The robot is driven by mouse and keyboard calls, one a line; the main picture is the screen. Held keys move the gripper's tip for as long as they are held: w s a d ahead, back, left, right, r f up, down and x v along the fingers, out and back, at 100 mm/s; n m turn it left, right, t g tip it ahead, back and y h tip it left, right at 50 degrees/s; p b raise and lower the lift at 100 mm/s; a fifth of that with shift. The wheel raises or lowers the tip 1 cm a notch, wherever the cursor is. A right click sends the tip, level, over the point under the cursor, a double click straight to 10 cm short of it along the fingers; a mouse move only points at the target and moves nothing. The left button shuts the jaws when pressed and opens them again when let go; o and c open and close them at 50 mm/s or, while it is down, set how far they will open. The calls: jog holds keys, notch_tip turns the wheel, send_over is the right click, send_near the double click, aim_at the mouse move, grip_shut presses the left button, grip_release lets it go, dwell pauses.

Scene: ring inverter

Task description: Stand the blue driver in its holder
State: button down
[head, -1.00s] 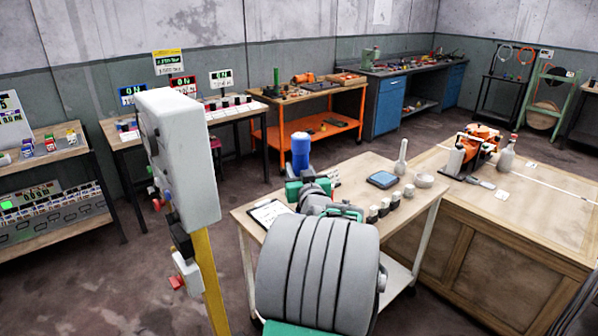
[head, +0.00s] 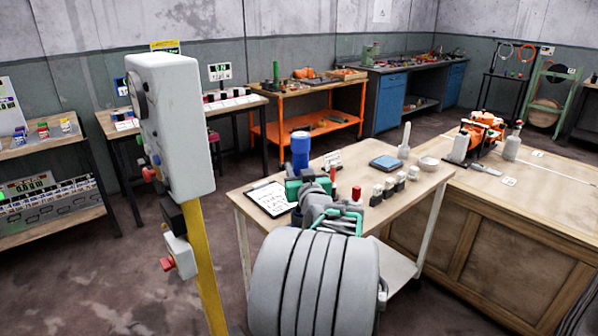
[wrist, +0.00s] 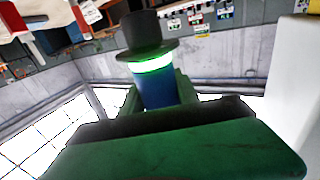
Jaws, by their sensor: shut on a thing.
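The blue driver (head: 300,150) stands upright above my gripper (head: 303,187) in the head view. In the wrist view its blue body (wrist: 157,95) shows between my green fingers (wrist: 155,112), with a glowing green-white band and a dark, wide-rimmed cap. My gripper is shut on it. In the head view the held driver appears over the left part of the small table (head: 390,210). Its lower end is hidden by my gripper. I cannot make out which thing is the driver's holder.
A clipboard (head: 268,198) lies at the table's left. A blue box (head: 386,163), a white bowl (head: 428,163) and several small blocks stand to the right. A wooden bench (head: 540,190) adjoins at right. A grey control box on a yellow post (head: 203,275) stands at left.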

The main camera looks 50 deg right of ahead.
jog(key=shift+f+b, duration=3.25)
jog(key=shift+b, duration=0.15)
jog(key=shift+f+b, duration=0.25)
jog(key=shift+b, duration=0.15)
